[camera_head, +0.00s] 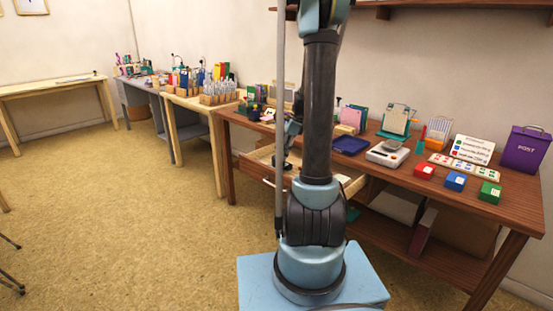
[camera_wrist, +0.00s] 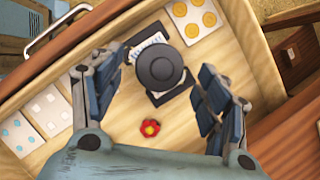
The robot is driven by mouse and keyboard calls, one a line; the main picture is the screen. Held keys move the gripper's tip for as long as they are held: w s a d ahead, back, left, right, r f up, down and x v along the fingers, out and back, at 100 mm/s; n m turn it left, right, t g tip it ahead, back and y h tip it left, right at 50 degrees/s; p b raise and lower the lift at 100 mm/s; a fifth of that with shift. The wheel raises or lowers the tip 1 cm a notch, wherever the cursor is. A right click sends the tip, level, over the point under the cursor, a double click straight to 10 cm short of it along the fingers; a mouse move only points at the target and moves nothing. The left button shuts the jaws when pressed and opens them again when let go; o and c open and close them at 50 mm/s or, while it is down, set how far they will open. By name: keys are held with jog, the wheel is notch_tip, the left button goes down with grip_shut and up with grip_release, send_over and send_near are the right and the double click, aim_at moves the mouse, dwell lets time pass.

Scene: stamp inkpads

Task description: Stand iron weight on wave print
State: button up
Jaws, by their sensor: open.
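In the wrist view a round dark weight with a knob on top (camera_wrist: 160,70), likely the iron weight, stands in an open wooden drawer. It covers part of a dark-edged card (camera_wrist: 150,44) with a white face; I cannot tell whether that card bears the wave print. My gripper (camera_wrist: 161,82) is open, its two fingers above the drawer on either side of the weight, with nothing held. Whether the fingers are level with the weight is unclear. In the head view my arm hides much of the drawer (camera_head: 258,160).
The drawer walls are close around. On the desk are a scale (camera_head: 387,153), red (camera_head: 424,171), blue and green boxes, and a purple post box (camera_head: 525,149).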

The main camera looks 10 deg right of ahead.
jog(key=v, duration=0.8)
jog(key=s+a+r+n+h, duration=0.1)
jog(key=s+a+n, duration=0.15)
jog(key=s, duration=0.25)
jog(key=s+a+r+n, duration=0.1)
jog(key=s+n, duration=0.2)
jog(key=s, duration=0.2)
jog(key=s+a+f+n+h, duration=0.1)
jog(key=s+f+n, duration=0.3)
jog(key=s+n, duration=0.3)
jog(key=s+f+n+t+h, duration=0.1)
jog(key=s+f+n, duration=0.4)
jog(key=s, duration=1.2)
jog(key=shift+a+n+t+h, duration=0.35)
jog(key=shift+n+h, duration=0.35)
jog(key=shift+n, duration=0.55)
jog(key=shift+w+f, duration=0.15)
jog(key=shift+w, duration=0.3)
